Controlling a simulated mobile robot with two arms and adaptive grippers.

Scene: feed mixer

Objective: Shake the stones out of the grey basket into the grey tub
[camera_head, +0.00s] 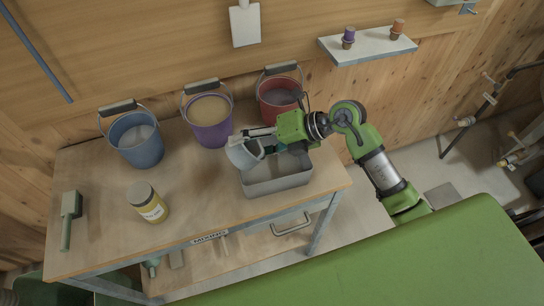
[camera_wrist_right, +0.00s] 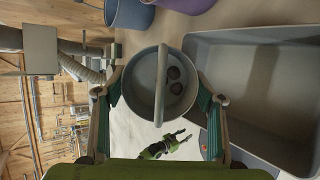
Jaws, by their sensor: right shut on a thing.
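The grey basket (camera_head: 240,155) is held above the bench at the left edge of the grey tub (camera_head: 278,186). It looks tilted in the head view. In the right wrist view the basket (camera_wrist_right: 147,100) shows its open mouth, with its handle across it. Two dark stones (camera_wrist_right: 175,82) are visible inside. My right gripper (camera_head: 262,146) is shut on the basket, with a finger on either side of it. The tub (camera_wrist_right: 243,45) lies to the right in the wrist view, and I see no stones in it.
A blue bucket (camera_head: 138,146), a purple bucket (camera_head: 212,130) and a red bucket (camera_head: 278,108) stand along the back of the bench. The bench middle (camera_head: 195,190) is clear.

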